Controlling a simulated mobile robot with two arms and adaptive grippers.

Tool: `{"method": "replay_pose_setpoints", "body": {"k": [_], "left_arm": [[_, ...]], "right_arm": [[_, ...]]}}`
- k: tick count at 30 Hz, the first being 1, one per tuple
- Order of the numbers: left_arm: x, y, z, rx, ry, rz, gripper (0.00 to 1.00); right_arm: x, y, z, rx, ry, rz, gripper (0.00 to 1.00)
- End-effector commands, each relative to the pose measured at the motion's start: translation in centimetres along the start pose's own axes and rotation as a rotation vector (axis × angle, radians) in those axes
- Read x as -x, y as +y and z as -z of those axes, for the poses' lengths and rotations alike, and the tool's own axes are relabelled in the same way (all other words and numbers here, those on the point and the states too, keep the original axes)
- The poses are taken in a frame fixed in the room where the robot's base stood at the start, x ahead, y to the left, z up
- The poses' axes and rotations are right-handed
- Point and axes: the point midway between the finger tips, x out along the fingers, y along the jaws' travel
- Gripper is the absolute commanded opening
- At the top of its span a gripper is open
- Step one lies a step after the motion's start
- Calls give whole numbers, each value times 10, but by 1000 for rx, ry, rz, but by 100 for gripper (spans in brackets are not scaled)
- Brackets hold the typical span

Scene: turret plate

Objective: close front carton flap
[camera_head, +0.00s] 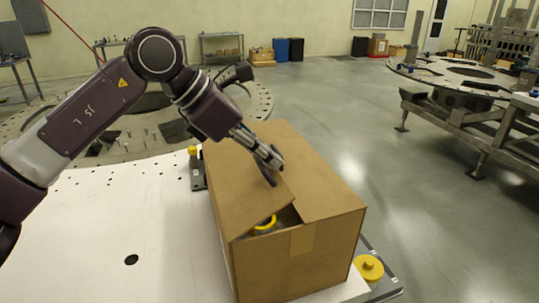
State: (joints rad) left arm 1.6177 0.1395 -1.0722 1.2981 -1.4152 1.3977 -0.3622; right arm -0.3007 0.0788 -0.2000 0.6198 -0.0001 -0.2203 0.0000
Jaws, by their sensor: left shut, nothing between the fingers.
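The cardboard carton (300,265) stands on a white table, with its near side facing me. Its top is mostly covered by brown flaps. The left flap (239,190) tilts a little upward at its near corner, leaving a gap at the near left of the top. A yellow ring-like part (265,224) shows inside through that gap. I cannot clearly make out the front flap. My left gripper (273,170) is shut and empty, just over the top flaps near their middle; I cannot tell if it touches them. My right gripper is not in view.
The white table (130,225) is clear at the left. A yellow knob (368,267) is close to the carton's right side, and another yellow-topped fixture (193,152) is behind its left side. A large round metal plate (255,100) lies behind.

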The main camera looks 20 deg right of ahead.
Motion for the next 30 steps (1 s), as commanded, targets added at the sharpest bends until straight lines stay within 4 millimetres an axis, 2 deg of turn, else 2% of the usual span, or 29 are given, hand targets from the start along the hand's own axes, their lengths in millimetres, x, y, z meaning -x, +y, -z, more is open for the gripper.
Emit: {"method": "replay_pose_setpoints", "body": {"k": [12,16,22,24,30], "left_arm": [[0,0,0,0,0,0,0],[8,0,-4,-1,-1,-1,0],[44,-5,-19,-2,0,-2,0],[53,-5,-21,-2,-2,-5,0],[95,-5,-39,-1,-2,-2,0]], "right_arm": [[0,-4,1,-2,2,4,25],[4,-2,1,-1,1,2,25],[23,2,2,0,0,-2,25],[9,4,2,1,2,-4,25],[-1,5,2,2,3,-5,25]]}}
